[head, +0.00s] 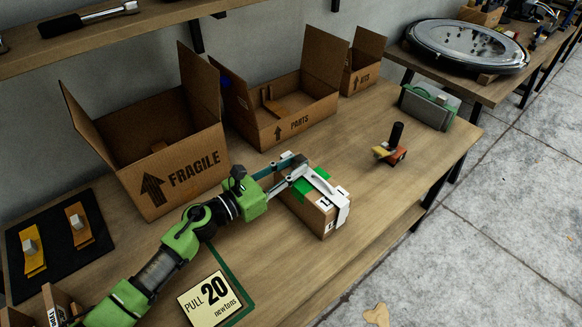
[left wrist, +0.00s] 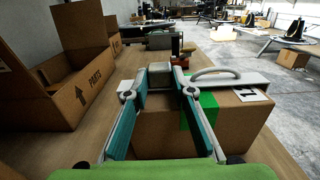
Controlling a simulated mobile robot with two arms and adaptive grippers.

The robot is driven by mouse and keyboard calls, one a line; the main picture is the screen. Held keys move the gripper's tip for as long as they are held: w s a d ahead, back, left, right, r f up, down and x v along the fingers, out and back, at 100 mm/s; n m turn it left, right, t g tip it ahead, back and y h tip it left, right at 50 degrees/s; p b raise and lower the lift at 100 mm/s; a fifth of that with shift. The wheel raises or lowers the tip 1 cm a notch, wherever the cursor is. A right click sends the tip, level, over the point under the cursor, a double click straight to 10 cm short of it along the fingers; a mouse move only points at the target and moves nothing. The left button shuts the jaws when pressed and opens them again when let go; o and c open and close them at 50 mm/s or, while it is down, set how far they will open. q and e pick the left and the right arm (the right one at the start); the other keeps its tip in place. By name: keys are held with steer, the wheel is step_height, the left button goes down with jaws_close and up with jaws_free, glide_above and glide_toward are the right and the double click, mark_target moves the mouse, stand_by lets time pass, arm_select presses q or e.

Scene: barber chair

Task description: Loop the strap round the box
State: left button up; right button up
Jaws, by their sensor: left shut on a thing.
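The brown cardboard box (head: 302,213) stands on the workbench, with a green band and printed labels on it; it also shows in the left wrist view (left wrist: 160,138). A white strap (head: 342,214) lies across its top and hangs over the near right end. A raised pale arc, like a handle (left wrist: 215,72), stands above the white band. My left gripper (head: 292,166) is over the box's far edge, shut at the strap's far part. In the left wrist view the teal fingers (left wrist: 161,72) close together there; the exact grip is partly hidden. My right gripper is out of view.
Open cartons marked FRAGILE (head: 180,175), PARTS (head: 295,125) and UTS (head: 365,75) line the back. A small tool with a black handle (head: 393,143) stands to the right. A PULL 20 newtons sign (head: 210,300) lies in front.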

arm_select(q)
steer(key=o, duration=1.1)
steer(key=shift+o, duration=0.2)
steer(key=v, duration=1.2)
